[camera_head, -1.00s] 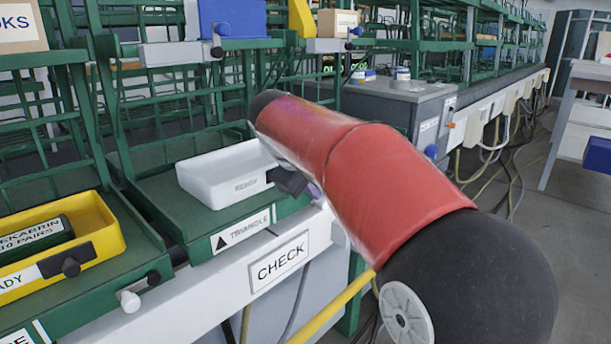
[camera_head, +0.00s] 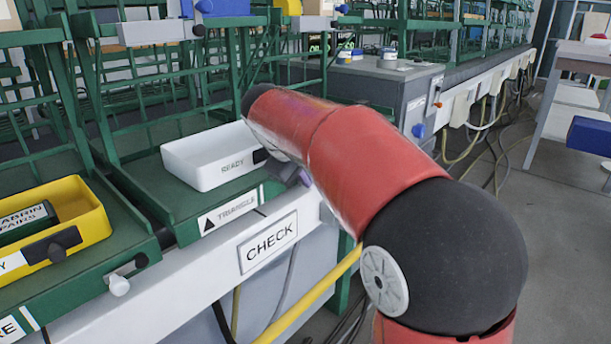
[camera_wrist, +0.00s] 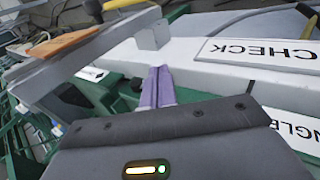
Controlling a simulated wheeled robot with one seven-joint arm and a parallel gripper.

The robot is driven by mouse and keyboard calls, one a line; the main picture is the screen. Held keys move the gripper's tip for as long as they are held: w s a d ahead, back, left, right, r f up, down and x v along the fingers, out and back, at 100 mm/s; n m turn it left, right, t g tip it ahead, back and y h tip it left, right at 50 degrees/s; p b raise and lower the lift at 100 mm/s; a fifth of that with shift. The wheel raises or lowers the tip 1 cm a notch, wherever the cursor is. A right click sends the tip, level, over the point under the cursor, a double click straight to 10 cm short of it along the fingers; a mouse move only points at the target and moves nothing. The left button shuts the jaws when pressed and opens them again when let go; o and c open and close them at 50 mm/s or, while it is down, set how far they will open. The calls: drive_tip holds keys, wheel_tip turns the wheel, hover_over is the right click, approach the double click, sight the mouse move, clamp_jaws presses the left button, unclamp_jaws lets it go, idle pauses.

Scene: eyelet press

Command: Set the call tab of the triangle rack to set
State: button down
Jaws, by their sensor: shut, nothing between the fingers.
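The triangle rack is a green shelf marked by a TRIANGLE label (camera_head: 230,208), with a white READY tray (camera_head: 200,176) on it. My gripper (camera_head: 304,177) is at the right end of this shelf's front edge, largely hidden by my red arm. In the wrist view its purple fingers (camera_wrist: 156,86) are shut and empty, close over the green rack edge. A small black knob (camera_wrist: 137,84) shows just left of the fingertips; it may be the call tab's, but I cannot tell its position or whether the fingers touch it.
The neighbouring rack has a pale knob (camera_head: 119,285) on its front edge and a yellow tray (camera_head: 88,222). A white rail with a CHECK sign (camera_head: 268,243) runs below the racks. A grey box (camera_head: 385,95) stands behind my arm. Open floor lies at right.

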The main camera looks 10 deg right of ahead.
drive_tip(key=shift+a+f, duration=0.1)
drive_tip(key=shift+f, duration=0.25)
drive_tip(key=shift+f+b, duration=0.3)
drive_tip(key=shift+f, duration=0.95)
drive_tip(key=shift+r+p, duration=0.75)
drive_tip(key=shift+r, duration=0.05)
